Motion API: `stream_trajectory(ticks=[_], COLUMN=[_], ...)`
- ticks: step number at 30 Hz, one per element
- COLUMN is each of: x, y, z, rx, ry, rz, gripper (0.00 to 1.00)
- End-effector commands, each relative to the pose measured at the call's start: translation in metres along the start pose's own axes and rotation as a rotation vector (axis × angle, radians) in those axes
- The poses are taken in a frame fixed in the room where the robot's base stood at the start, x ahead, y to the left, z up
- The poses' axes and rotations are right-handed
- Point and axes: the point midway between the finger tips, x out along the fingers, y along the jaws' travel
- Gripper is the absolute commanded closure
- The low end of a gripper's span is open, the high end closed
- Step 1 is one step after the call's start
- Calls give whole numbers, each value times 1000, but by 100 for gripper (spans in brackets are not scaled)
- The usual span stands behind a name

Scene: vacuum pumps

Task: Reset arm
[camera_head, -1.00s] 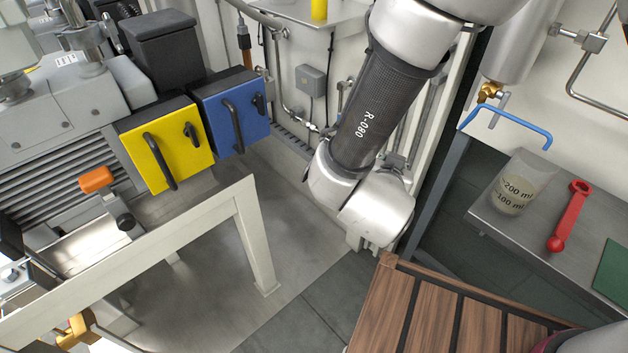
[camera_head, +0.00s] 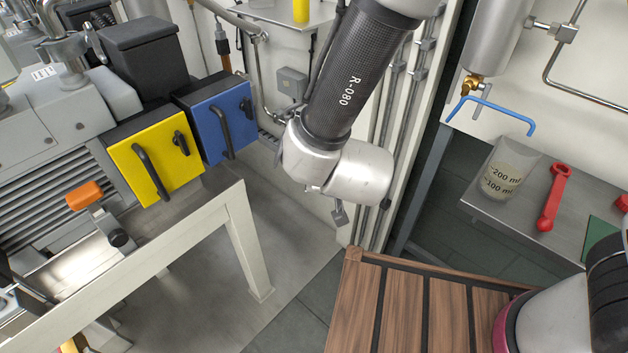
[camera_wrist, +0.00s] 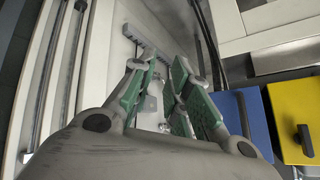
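My gripper (camera_wrist: 160,82) shows in the wrist view with two grey fingers and green pads. The fingers stand apart with a gap between them, and I see nothing held in it. In the head view my arm (camera_head: 343,95), marked R-080, hangs over the floor in front of the wall pipes. The gripper's fingers cannot be made out clearly there. In the wrist view the gripper points toward the pale wall and its pipes, with the blue box (camera_wrist: 247,112) and yellow box (camera_wrist: 296,112) to its right.
A pale frame (camera_head: 240,235) stands at left before the machine (camera_head: 65,120). A slatted wooden surface (camera_head: 395,305) is at lower right. A metal shelf (camera_head: 520,212) holds a beaker (camera_head: 500,175) and a red wrench (camera_head: 552,200). Floor (camera_head: 275,210) is open below my arm.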

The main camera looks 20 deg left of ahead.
Motion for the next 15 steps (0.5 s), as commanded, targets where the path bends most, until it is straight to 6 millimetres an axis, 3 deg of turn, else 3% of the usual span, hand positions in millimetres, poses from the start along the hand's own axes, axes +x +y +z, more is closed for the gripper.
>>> stream_trajectory(ticks=[11, 15], x=[0, -7], y=[0, 6], z=[-1, -25], rx=[2, 29], ry=[1, -16], rz=[-1, -28], gripper=[82, 82])
